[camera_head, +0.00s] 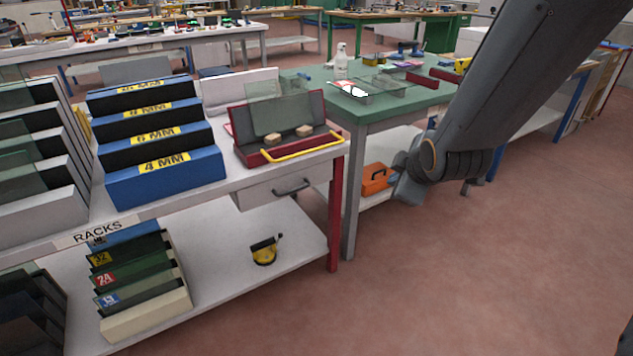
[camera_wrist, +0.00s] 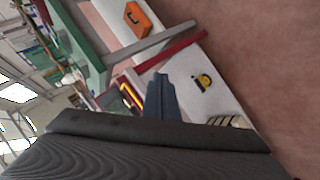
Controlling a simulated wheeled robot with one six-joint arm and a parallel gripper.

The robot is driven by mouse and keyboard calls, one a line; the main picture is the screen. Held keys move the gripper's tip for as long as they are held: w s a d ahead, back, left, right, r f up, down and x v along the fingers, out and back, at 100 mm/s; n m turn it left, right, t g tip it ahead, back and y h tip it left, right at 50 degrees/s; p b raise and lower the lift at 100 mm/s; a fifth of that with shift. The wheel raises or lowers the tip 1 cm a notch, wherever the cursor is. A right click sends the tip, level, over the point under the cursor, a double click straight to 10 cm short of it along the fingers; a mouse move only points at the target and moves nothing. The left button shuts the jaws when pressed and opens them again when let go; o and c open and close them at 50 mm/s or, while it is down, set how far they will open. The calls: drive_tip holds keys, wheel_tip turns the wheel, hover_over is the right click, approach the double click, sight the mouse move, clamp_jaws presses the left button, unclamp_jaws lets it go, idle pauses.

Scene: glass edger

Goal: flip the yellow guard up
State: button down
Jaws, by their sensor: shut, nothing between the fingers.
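The yellow guard (camera_head: 302,148) is a bar lying low along the front edge of a red-framed glass edger (camera_head: 238,146) on the white rack table. A glass pane (camera_head: 270,117) leans at the back of the edger, with two small wooden blocks in front of it. The guard also shows small and tilted in the wrist view (camera_wrist: 131,96). My gripper (camera_head: 403,190) is to the right of the edger, beyond the table's red leg, apart from the guard. In the wrist view its fingers (camera_wrist: 161,82) are shut and empty.
Blue stepped racks (camera_head: 165,185) stand left of the edger. A drawer (camera_head: 275,190) sits below it. A green table (camera_head: 400,110) with glass and a bottle stands behind my arm. An orange case (camera_head: 375,179) is on its lower shelf. Floor is clear at the front right.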

drive_tip(key=w+a+f+n+t+y+b, duration=0.4)
drive_tip(key=w+f+n+b, duration=0.45)
drive_tip(key=b, duration=0.65)
drive_tip(key=w+a+f+n+t+y+b, duration=0.3)
drive_tip(key=w+a+f+n+t+b, duration=0.3)
drive_tip(key=n+b, duration=0.65)
drive_tip(key=s+a+f+n+t+y+b, duration=0.1)
drive_tip(key=a+f+n+y+b, duration=0.2)
drive_tip(key=b, duration=1.2)
wheel_tip(320, 180, down, 2)
drive_tip(key=n+y, duration=0.2)
drive_tip(key=n, duration=0.3)
drive_tip(key=shift+a+y, duration=0.3)
drive_tip(key=shift+a, duration=0.05)
drive_tip(key=s+d+r+p+x, duration=0.1)
drive_tip(key=r+p+x, duration=0.1)
drive_tip(key=p+x, duration=0.7)
drive_tip(key=shift+s+r+x, duration=0.2)
drive_tip(key=shift+r+x, duration=0.05)
drive_tip(key=shift+x, duration=1.7)
